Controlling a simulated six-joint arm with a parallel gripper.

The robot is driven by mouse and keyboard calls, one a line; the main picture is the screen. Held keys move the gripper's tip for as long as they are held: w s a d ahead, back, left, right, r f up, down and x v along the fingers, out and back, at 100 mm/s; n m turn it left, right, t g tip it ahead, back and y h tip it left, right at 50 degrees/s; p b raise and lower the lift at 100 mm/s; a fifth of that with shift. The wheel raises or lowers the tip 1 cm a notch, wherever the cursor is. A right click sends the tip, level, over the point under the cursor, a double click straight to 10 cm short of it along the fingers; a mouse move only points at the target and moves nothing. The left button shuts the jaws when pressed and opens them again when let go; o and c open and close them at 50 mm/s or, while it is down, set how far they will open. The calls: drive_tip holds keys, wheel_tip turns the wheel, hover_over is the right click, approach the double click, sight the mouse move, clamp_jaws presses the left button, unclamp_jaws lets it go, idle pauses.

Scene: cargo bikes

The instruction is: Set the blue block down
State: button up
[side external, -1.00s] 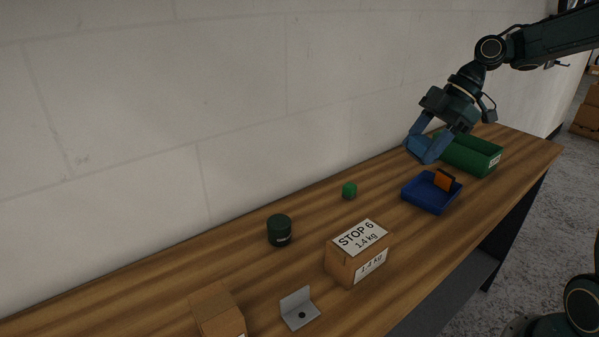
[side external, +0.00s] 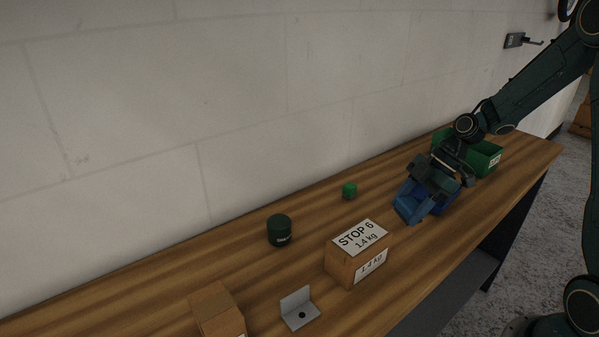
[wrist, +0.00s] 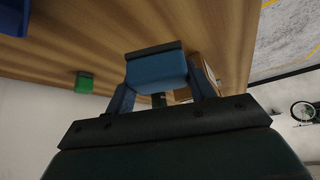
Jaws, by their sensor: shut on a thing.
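The blue block (wrist: 157,72) sits between the two blue fingers of my gripper (side external: 410,203) in the wrist view, and the gripper is shut on it. In the side view the block and the fingers are similar blues and hard to tell apart. They are low over the table, just left of the blue tray (side external: 446,203). I cannot tell whether the block touches the wood. The tray is partly hidden behind my gripper; its corner also shows in the wrist view (wrist: 14,18).
A green block (side external: 349,190) lies left of my gripper. A dark green can (side external: 279,230), a STOP 6 carton (side external: 358,253), a grey bracket (side external: 299,309) and another carton (side external: 217,311) stand farther left. A green bin (side external: 485,158) is behind my arm. Bare wood separates these.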

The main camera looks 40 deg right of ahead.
sight(402, 232)
drive_tip(key=shift+f, duration=0.25)
drive_tip(key=shift+f, duration=2.05)
drive_tip(key=shift+f, duration=0.1)
drive_tip(key=o, duration=1)
drive_tip(key=v, duration=1.2)
